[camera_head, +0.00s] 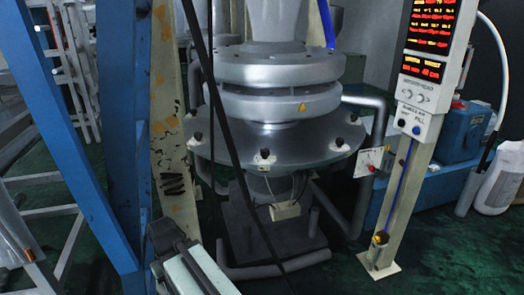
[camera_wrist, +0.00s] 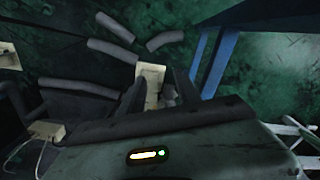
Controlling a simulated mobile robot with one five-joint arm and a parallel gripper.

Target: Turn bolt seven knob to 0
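The round metal flange (camera_head: 225,148) of the tower carries several dark bolt knobs around its rim, each by a pale mark. One bolt knob (camera_head: 264,153) is at the front, one (camera_head: 197,137) at the left and one (camera_head: 339,142) at the right. Their numbers are too small to read, so I cannot tell which is bolt seven. My gripper (camera_wrist: 158,88) shows in the wrist view with its two dark fingers apart and nothing held between them. It points toward the green floor, and no bolt knob is clearly visible there. My arm (camera_head: 185,262) is low, left of the flange.
A blue frame (camera_head: 75,140) and a worn cream post (camera_head: 172,130) stand left of the flange. Dark cables cross in front of it. A display post (camera_head: 405,190) with red digits stands at the right. Grey pipes (camera_head: 275,265) lie below. Green floor (camera_head: 445,250) is open at lower right.

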